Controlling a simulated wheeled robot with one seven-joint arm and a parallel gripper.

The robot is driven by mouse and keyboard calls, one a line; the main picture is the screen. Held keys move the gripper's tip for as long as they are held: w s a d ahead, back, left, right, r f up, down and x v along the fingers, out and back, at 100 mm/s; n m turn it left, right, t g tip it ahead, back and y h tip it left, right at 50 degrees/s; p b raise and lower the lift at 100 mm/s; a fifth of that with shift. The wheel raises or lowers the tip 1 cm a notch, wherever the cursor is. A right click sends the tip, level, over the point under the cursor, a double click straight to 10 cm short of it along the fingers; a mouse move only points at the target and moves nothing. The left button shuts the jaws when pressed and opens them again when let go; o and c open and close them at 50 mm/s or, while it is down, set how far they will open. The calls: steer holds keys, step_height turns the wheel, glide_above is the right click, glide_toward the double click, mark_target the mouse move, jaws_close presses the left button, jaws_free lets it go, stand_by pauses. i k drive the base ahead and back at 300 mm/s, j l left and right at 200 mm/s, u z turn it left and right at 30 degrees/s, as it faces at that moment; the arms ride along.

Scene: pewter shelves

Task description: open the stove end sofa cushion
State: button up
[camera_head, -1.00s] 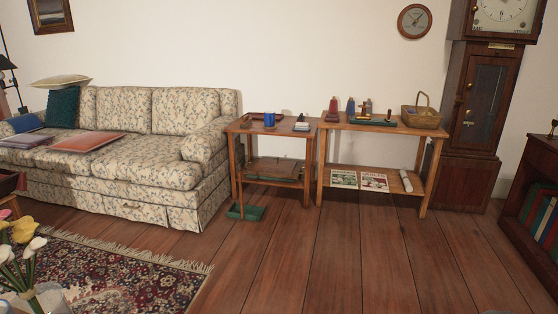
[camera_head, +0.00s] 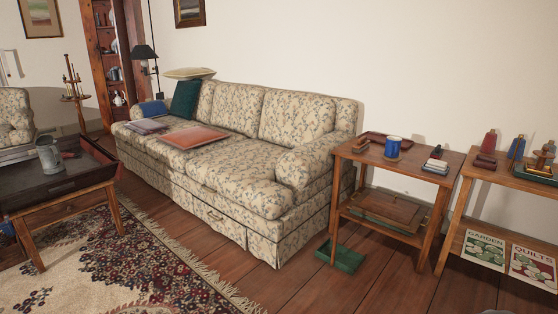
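A long floral sofa (camera_head: 225,185) stands against the wall, left of centre in the head view. Its seat cushions (camera_head: 243,188) are in the same floral cloth. A dark green cushion (camera_head: 186,100) leans at its far left end, with a cream cushion (camera_head: 190,73) above it and a blue cushion (camera_head: 153,109) by the far arm. No stove is in view, so I cannot tell which end is meant. My gripper is not in view.
A coffee table (camera_head: 75,184) with a metal jug (camera_head: 49,156) stands at left on a fringed rug (camera_head: 120,258). A side table (camera_head: 405,165) with a blue mug (camera_head: 393,147) stands right of the sofa. A green tray (camera_head: 341,257) lies on the floor. Open floorboards show at front centre.

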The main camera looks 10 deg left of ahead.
mark_target(243, 172)
steer(key=i+j+u, duration=0.25)
steer(key=u, duration=0.2)
steer(key=i+u, duration=0.85)
steer(key=i+l+u, duration=0.1)
steer(key=i+u, duration=0.35)
steer(key=i+j+z, duration=0.2)
steer(key=i, duration=0.35)
steer(key=i+j+z, duration=0.15)
steer(key=i+j, duration=0.3)
steer(key=i+j+z, duration=0.2)
steer(key=i+j, duration=0.2)
steer(key=i, duration=0.25)
